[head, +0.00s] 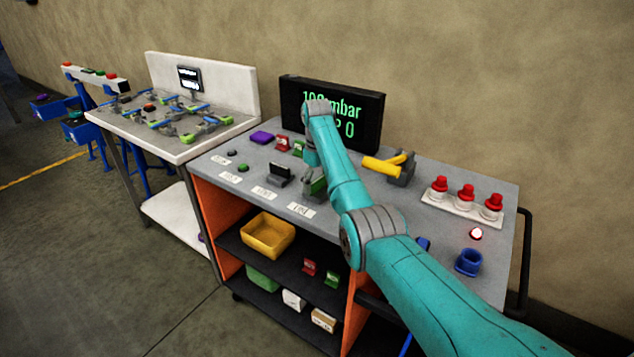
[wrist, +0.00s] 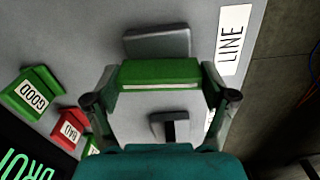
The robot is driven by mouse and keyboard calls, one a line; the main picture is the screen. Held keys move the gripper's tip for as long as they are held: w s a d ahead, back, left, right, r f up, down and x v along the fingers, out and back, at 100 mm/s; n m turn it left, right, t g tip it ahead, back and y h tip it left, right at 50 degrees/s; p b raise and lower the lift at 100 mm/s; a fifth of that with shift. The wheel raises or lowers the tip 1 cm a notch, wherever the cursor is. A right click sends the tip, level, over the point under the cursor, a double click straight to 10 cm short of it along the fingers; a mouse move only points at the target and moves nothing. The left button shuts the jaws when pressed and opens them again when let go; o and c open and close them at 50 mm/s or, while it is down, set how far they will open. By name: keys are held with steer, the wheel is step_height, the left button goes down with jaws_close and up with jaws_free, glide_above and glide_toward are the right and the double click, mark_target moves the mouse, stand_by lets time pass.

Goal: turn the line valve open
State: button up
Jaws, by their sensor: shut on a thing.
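The line valve's green handle (wrist: 160,75) is a bar lying between the two fingertips of my gripper (wrist: 161,98) in the wrist view. My gripper is shut on the handle, one finger at each end. A grey block (wrist: 158,42) shows just beyond the handle; I cannot tell whether it is the valve's body. The white LINE label (wrist: 230,42) lies to the right. In the head view the green handle (head: 318,186) is partly hidden by my arm, behind a white label (head: 302,210). My gripper is mostly hidden there.
A black lever on a grey base (head: 280,174) stands close on the left. Red (wrist: 69,128) and green (wrist: 32,92) marked blocks lie nearby. A display (head: 367,108) stands behind, partly covered by my arm. Red knobs (head: 466,193) and a yellow-handled tool (head: 383,166) are to the right.

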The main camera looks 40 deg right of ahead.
mark_target(317, 180)
steer(key=shift+n, duration=0.5)
steer(key=o, duration=1)
steer(key=shift+f, duration=0.1)
step_height(317, 180, up, 8)
steer(key=shift+f, duration=0.2)
stand_by(0.3)
